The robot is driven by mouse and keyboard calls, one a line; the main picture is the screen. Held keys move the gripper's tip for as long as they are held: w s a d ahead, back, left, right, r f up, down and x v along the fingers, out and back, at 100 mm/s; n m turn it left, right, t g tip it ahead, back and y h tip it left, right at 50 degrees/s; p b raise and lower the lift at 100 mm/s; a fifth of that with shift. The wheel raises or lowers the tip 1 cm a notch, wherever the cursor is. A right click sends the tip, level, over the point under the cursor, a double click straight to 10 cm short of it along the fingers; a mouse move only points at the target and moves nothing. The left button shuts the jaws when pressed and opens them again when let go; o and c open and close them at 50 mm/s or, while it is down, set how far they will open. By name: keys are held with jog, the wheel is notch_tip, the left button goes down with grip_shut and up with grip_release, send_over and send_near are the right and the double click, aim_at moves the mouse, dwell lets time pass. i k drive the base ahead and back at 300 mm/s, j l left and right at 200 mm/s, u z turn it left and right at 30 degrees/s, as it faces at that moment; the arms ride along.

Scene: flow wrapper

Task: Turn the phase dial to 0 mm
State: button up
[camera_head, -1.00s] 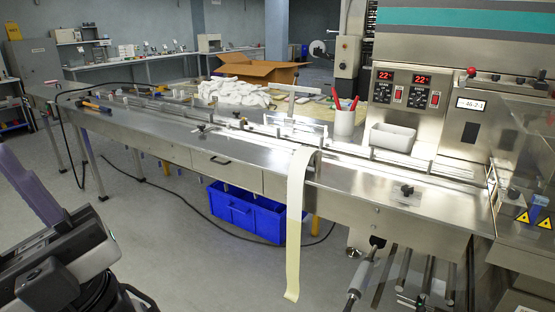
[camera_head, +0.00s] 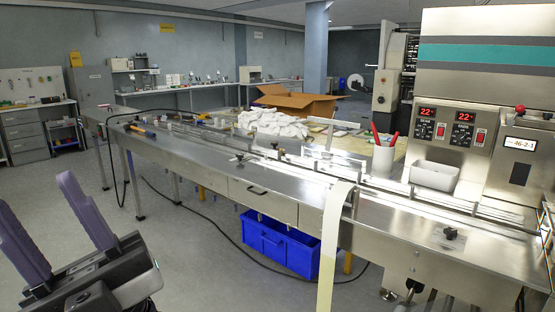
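The flow wrapper's steel body (camera_head: 490,85) stands at the right. Its small white display (camera_head: 520,143) reads roughly "-46-2-1"; the digits are too small to be sure. Two black dials (camera_head: 441,131) and (camera_head: 463,133) sit under red readouts of about 22. A black knob (camera_head: 450,233) stands on the front steel deck. I cannot tell which of these, if any, is the phase dial. My gripper (camera_head: 36,183) is at the lower left, its two purple fingers apart with nothing between them. It is well away from the wrapper's controls.
The long steel infeed table (camera_head: 205,163) runs from the left to the wrapper. A pale film strip (camera_head: 332,235) hangs over its front edge. A blue crate (camera_head: 280,245) is on the floor underneath. A black cable (camera_head: 190,207) trails across the floor. Floor at left is mostly free.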

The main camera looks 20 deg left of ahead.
aim_at(450, 234)
jog(key=i+j, duration=0.15)
jog(key=i, duration=0.3)
jog(key=i+j, duration=0.1)
jog(key=i, duration=0.35)
